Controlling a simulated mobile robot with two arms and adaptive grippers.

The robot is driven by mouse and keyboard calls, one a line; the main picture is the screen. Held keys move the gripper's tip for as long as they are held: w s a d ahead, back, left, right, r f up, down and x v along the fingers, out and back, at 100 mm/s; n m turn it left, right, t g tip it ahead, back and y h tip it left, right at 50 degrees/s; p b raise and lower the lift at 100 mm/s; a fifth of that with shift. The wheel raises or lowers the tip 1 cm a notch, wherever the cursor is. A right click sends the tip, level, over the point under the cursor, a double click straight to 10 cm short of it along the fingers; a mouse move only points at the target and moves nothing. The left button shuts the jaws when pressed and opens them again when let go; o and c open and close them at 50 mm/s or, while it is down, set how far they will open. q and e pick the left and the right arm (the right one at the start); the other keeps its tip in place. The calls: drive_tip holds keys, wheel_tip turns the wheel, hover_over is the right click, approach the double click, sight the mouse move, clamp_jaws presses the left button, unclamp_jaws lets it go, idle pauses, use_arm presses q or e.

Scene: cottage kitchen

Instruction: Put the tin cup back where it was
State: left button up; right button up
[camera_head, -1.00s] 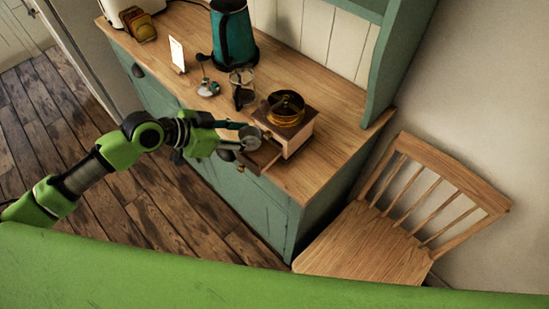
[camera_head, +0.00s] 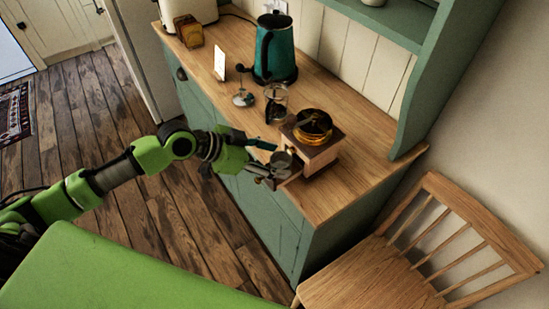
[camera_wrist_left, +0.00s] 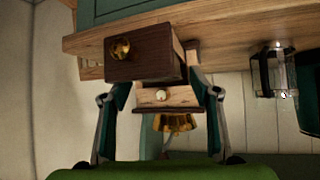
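My left gripper (camera_head: 270,159) is at the front edge of the counter, beside the coffee grinder (camera_head: 316,158). My right gripper is not in view.
A teal kettle (camera_head: 274,50), a glass jar (camera_head: 276,98), a metal rod with a round base (camera_head: 243,98) and a white card (camera_head: 220,63) stand behind the gripper on the counter (camera_head: 370,178). A wooden chair (camera_head: 380,275) stands at the right.

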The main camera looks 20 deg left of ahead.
use_arm(q)
drive_tip(key=shift+d, duration=0.15)
drive_tip(key=shift+r, duration=0.1)
drive_tip(key=shift+s+a+r, duration=0.15)
drive_tip(key=shift+s+a, duration=0.05)
drive_tip(key=shift+a, duration=0.2)
drive_tip(key=b+v, duration=0.2)
drive_tip(key=v, duration=0.9)
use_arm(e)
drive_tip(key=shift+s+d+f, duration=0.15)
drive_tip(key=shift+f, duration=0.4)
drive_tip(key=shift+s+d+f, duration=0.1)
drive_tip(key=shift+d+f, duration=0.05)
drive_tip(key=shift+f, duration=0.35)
use_arm(q)
drive_tip(key=shift+r, duration=0.1)
